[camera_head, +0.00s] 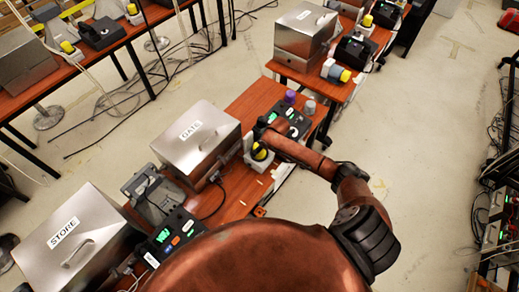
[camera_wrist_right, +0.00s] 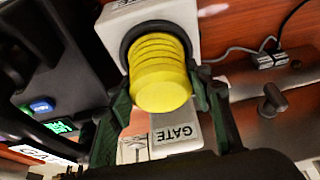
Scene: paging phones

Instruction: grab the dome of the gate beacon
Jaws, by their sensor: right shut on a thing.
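The gate beacon's yellow ribbed dome (camera_wrist_right: 160,75) rises from a dark collar on a white base (camera_wrist_right: 125,18) in the right wrist view. A GATE label (camera_wrist_right: 174,134) shows on its pale plate. In the head view the dome (camera_head: 259,154) is partly hidden by my right arm, beside the metal GATE box (camera_head: 197,136). My right gripper (camera_wrist_right: 163,98) is shut on the dome, with one dark green finger against each side. In the head view the right gripper (camera_head: 261,138) is small and partly hidden. My left gripper is not in view.
A dark phone unit (camera_head: 290,120) with lit green displays stands right beside my right gripper. A STORE box (camera_head: 78,240) and another phone unit (camera_head: 172,238) stand nearer. A purple knob (camera_head: 290,97) and a grey one (camera_head: 309,106) stand behind. More stations are on other tables.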

